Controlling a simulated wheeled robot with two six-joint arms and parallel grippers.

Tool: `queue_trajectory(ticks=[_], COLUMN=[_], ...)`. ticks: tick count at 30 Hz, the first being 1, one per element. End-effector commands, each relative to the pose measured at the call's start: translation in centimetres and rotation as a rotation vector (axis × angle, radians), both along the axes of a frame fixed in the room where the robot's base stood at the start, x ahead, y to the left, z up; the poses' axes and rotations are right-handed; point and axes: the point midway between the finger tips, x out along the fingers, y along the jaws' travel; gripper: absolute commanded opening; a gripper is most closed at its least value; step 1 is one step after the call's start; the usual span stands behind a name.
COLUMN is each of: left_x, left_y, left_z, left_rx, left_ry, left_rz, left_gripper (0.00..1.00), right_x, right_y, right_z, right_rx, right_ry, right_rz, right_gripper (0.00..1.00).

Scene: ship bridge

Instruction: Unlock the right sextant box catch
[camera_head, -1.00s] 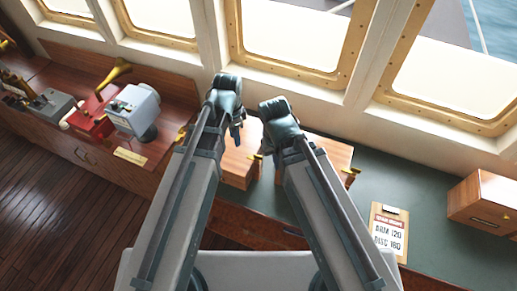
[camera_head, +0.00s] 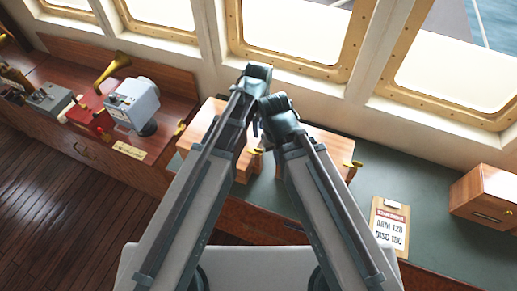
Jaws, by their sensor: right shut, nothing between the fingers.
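The wooden sextant box shows as two brown parts on the green counter, a left part (camera_head: 211,119) and a right part (camera_head: 333,146), with a dark gap between them. My arms cover much of the middle, so I cannot tell whether it is one box or two. Small brass fittings show at the middle (camera_head: 256,151) and at the right end (camera_head: 352,165). My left gripper (camera_head: 256,128) is over the middle, its fingers mostly hidden, so its opening is unclear. My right gripper (camera_head: 267,142) is shut and empty, close to the middle brass fitting; contact cannot be told.
A clipboard (camera_head: 389,226) lies on the green counter (camera_head: 395,170) to the right, with a wooden drawer box (camera_head: 488,199) beyond. A grey-white instrument (camera_head: 133,102) and a red device (camera_head: 91,117) stand left. Windows line the back. The counter between box and clipboard is clear.

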Motion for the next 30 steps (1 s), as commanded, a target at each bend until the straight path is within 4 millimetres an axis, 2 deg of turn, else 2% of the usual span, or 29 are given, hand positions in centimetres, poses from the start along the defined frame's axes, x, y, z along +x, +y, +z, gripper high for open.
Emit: queue_trajectory(ticks=[1,21,25,30], left_x=[0.0,0.0,0.0,0.0], left_y=[0.0,0.0,0.0,0.0], left_z=[-1.1,-10.5,-11.9,-12.6], left_rx=[0.000,0.000,0.000,0.000], left_ry=[0.000,-0.001,-0.001,-0.001], left_rz=[0.001,0.001,0.001,0.001], left_gripper=[0.37,0.37,0.37,0.37], right_x=[0.0,0.1,0.1,0.1], right_y=[0.0,0.0,0.0,0.0], right_z=[-1.1,-10.5,-11.9,-12.5], right_rx=[-0.001,0.000,0.000,-0.001], right_ry=[0.000,-0.004,-0.003,-0.003], right_rz=[0.003,0.008,0.011,0.014], right_gripper=[0.00,0.00,0.00,0.00])
